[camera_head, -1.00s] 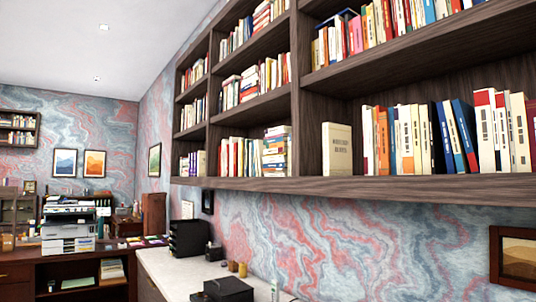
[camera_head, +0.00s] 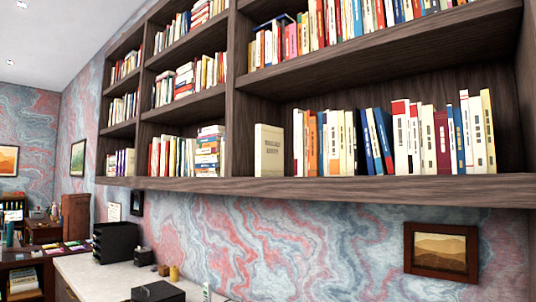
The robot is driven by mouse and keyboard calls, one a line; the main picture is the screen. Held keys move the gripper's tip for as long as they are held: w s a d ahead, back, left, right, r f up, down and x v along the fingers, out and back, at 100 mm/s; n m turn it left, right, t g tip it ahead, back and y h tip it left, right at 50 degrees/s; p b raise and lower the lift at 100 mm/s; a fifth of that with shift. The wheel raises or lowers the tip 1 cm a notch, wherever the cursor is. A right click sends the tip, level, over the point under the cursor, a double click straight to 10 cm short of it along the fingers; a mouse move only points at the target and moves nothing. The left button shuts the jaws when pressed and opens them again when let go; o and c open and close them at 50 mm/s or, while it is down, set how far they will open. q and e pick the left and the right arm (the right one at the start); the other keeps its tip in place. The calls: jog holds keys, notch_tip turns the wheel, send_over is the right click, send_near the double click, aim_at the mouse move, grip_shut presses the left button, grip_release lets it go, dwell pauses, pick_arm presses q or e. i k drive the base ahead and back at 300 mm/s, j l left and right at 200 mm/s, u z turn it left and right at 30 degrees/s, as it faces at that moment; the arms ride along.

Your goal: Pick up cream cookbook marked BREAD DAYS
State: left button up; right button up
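A cream book (camera_head: 268,150) stands upright with its front cover facing out, at the left end of the lowest shelf in the large right-hand bay. Its dark cover lettering is too small to read with certainty. There is a small gap between it and the row of books to its right. Neither of my grippers shows in the head view.
The lowest shelf board (camera_head: 330,188) runs along the wall above a pale counter (camera_head: 85,275). A row of books (camera_head: 400,140) fills the shelf right of the cream book. A black tray stack (camera_head: 115,242) and a black box (camera_head: 157,292) stand on the counter.

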aim_at(269, 150)
jog(key=i+j, duration=0.3)
jog(key=i+j+z, duration=0.15)
jog(key=i+j, duration=0.15)
jog(key=i, duration=0.25)
